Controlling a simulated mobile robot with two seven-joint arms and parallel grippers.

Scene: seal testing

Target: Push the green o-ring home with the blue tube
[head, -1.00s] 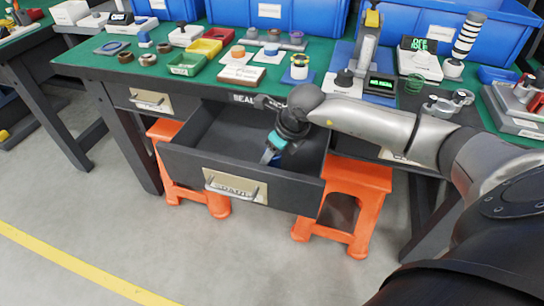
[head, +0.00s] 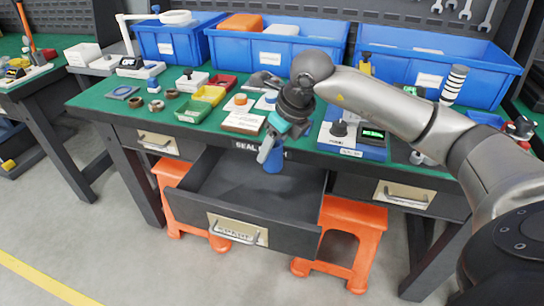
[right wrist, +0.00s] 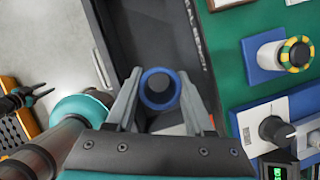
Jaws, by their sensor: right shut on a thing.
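My right gripper (head: 268,148) is shut on the blue tube (head: 273,161) and holds it over the open drawer. In the right wrist view the fingers (right wrist: 160,98) stand on both sides of the tube (right wrist: 160,88), seen end-on with a dark bore. A white cylinder (right wrist: 272,57) on a blue base stands on the bench, at right in the right wrist view. A green and yellow ring-shaped part (right wrist: 297,53) is at its end; I cannot tell a separate green o-ring there. In the head view my right gripper hides this cylinder. My left gripper is not in view.
The open drawer (head: 222,216) juts from the bench under my right gripper, and its visible floor looks empty. Orange stools (head: 350,215) stand below. Small colored trays (head: 193,111), a board (head: 243,122) and a blue-based device (head: 345,143) crowd the green bench top. Blue bins line the back.

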